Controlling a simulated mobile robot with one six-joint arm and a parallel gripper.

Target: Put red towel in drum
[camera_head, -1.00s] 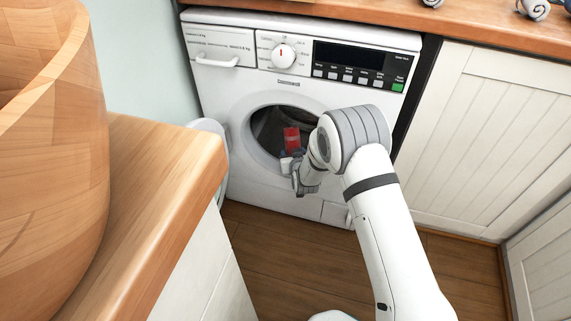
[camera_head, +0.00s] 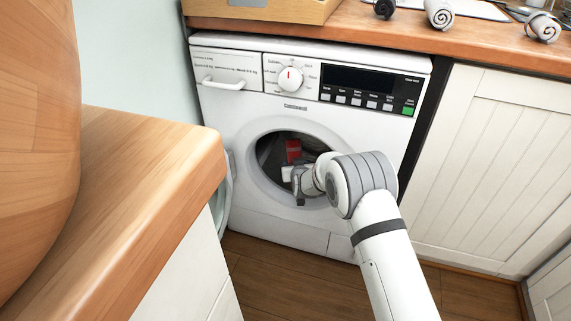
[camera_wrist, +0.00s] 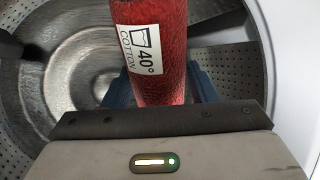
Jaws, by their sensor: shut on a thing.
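The red towel (camera_wrist: 160,50) stands upright in front of the drum in the wrist view, with a white "40° COTTON" label on it. My gripper (camera_head: 291,174) is shut on it; the towel (camera_head: 293,149) also shows as a small red shape at the door opening in the head view. Blue finger parts show on both sides of the towel in the wrist view. The metal drum (camera_wrist: 70,70), with its perforated wall, is behind and around the towel. The washing machine (camera_head: 225,115) has its round opening uncovered. My wrist and forearm hide the opening's right side.
The open door (camera_head: 225,190) stands at the machine's left edge. A wooden counter (camera_head: 150,165) with a large wooden vessel (camera_head: 40,130) is at near left. Rolled towels (camera_head: 440,14) lie on the worktop above. A white cabinet (camera_head: 470,160) stands right of the machine.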

